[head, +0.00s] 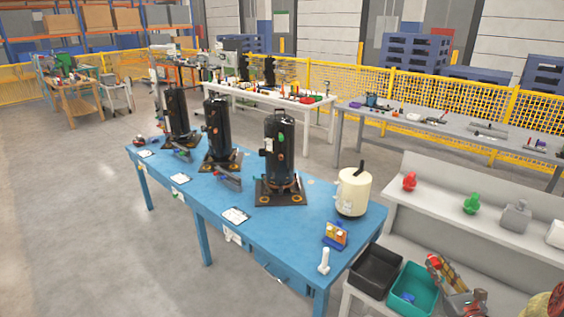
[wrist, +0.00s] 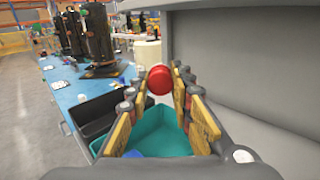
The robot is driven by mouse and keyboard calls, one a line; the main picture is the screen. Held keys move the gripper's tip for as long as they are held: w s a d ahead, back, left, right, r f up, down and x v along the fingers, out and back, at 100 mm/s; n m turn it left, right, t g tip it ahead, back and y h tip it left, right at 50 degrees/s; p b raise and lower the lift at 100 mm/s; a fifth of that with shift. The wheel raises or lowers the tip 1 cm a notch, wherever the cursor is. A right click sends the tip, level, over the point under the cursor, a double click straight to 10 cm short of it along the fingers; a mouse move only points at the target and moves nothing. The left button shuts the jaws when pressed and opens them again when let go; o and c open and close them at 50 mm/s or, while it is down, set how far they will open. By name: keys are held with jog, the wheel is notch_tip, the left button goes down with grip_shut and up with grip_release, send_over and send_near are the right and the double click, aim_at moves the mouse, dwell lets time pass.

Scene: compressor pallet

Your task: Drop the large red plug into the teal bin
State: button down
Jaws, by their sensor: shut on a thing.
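The red plug (wrist: 159,80) is a round red piece pinched between the fingertips of my gripper (wrist: 163,82) in the wrist view. In the head view my gripper (head: 436,264) is at the lower right, beside the teal bin in the picture, with a bit of red at its tips. In the head view the teal bin (head: 410,275) is open-topped with a small blue thing (head: 407,298) inside.
A black bin (head: 376,264) stands left of the teal one. The blue table (head: 290,235) holds black compressors (head: 280,150) and a cream tank (head: 353,192). A grey shelf (head: 440,205) behind the bins holds a red piece (head: 409,182) and a green piece (head: 471,203).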

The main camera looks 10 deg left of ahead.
notch_tip(320, 180, down, 5)
jog(key=b, duration=0.3)
jog(key=shift+f, duration=0.1)
jog(key=c, duration=1.5)
grip_release()
jog(key=shift+a, duration=0.1)
jog(key=shift+s, duration=0.1)
jog(key=s+d, duration=0.2)
jog(key=s, duration=0.9)
jog(key=shift+s+d, duration=0.15)
jog(key=shift+s, duration=0.1)
